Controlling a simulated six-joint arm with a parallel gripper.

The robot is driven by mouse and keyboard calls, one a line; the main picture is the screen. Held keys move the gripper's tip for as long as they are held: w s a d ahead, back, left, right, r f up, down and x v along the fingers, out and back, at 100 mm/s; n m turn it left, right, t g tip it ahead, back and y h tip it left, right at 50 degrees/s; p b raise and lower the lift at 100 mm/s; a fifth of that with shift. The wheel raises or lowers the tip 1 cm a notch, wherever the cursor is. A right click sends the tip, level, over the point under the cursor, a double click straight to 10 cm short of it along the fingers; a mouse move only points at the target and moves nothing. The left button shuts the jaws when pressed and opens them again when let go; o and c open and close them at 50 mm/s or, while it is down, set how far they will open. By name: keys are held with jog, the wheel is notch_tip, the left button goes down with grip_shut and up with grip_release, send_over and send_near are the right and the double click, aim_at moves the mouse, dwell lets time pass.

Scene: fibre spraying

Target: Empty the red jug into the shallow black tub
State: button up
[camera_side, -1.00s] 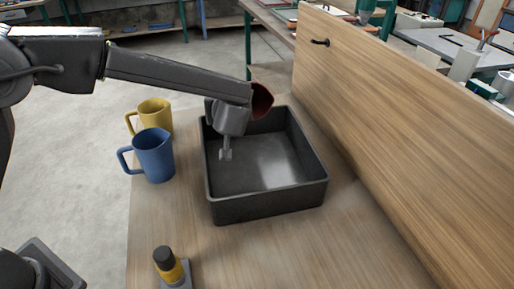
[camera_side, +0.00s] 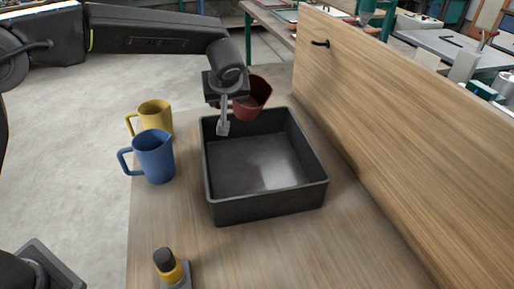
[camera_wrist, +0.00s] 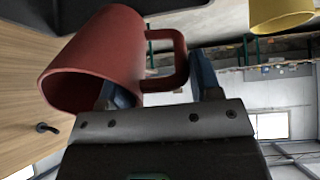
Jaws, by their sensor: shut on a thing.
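The red jug (camera_side: 256,98) is held above the far end of the black tub (camera_side: 265,207), tilted, with its mouth up and to the right in the side view. My gripper (camera_wrist: 163,82) is shut on the jug's handle (camera_wrist: 181,62). In the side view my gripper (camera_side: 236,108) is left of the jug, over the tub's far left corner. The jug's red body also fills the upper left of the wrist view (camera_wrist: 112,60). The tub is shallow and rectangular, and no contents show on its floor. The jug's contents are hidden.
A blue jug (camera_side: 155,158) and a yellow jug (camera_side: 156,117) stand left of the tub. A yellow and black bottle (camera_side: 168,264) stands at the front. A wooden panel (camera_side: 390,130) with a black hook rises on the right. The table right of the bottle is clear.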

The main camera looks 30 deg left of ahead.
jog(key=w+a+r+g+h, duration=0.1)
jog(key=w+a+g+h, duration=0.1)
jog(key=w+a+r+g+h+b, duration=0.1)
jog(key=g, duration=0.1)
jog(key=shift+w+r+h, duration=0.3)
jog(key=shift+w, duration=0.1)
jog(key=shift+w+a+f+g+h, duration=0.15)
jog(key=shift+w+a+g+h, duration=0.3)
jog(key=shift+g, duration=0.35)
jog(key=shift+w+h+b, duration=0.1)
jog(key=shift+h+b, duration=0.15)
jog(key=shift+b, duration=0.05)
